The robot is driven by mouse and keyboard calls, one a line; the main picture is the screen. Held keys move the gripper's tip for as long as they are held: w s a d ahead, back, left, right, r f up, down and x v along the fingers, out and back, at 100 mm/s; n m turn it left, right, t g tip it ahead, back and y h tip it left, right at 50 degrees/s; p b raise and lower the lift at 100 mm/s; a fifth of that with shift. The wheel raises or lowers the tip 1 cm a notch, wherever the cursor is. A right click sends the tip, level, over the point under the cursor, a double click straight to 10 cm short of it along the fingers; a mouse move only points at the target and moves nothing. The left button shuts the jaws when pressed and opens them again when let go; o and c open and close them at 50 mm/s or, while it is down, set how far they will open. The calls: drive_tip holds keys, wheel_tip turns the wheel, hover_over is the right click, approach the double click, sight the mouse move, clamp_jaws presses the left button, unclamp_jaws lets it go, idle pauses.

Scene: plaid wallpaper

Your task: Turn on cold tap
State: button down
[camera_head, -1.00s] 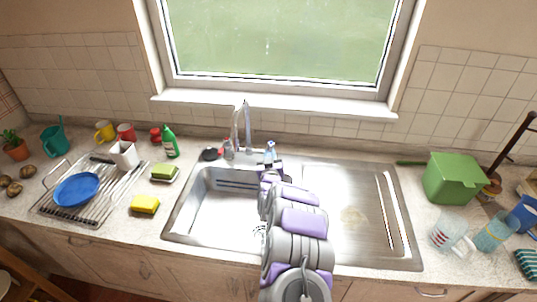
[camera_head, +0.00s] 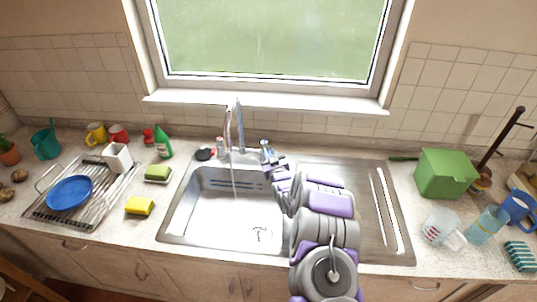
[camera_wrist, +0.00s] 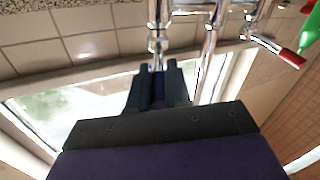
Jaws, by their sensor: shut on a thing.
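The cold tap (camera_head: 265,143) with its blue mark stands to the right of the curved chrome spout (camera_head: 238,125) behind the sink. My gripper (camera_head: 271,156) reaches it from the front right. In the wrist view my gripper (camera_wrist: 158,75) has its fingers close together around the end of the chrome tap (camera_wrist: 157,45), and the handle is mostly hidden between them. The hot tap (camera_head: 220,145) with its red mark is left of the spout. A thin pale stream of water (camera_head: 235,180) seems to fall from the spout into the sink.
The steel sink basin (camera_head: 205,215) is empty, with a bare drainboard (camera_head: 350,180) to its right. A dish rack (camera_head: 105,190) with a blue plate and sponges are on the left. A green box (camera_head: 446,173), jug and cups stand on the right.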

drive_tip(key=shift+r, duration=0.1)
drive_tip(key=c, duration=1.1)
unclamp_jaws()
drive_tip(key=shift+a, duration=0.1)
drive_tip(key=shift+s+d, duration=0.3)
drive_tip(key=shift+s, duration=0.2)
drive_tip(key=p+v, duration=0.1)
drive_tip(key=v, duration=0.7)
drive_tip(key=p+v, duration=0.1)
drive_tip(key=v, duration=0.7)
drive_tip(key=shift+s+f, duration=0.1)
drive_tip(key=shift+f, duration=0.1)
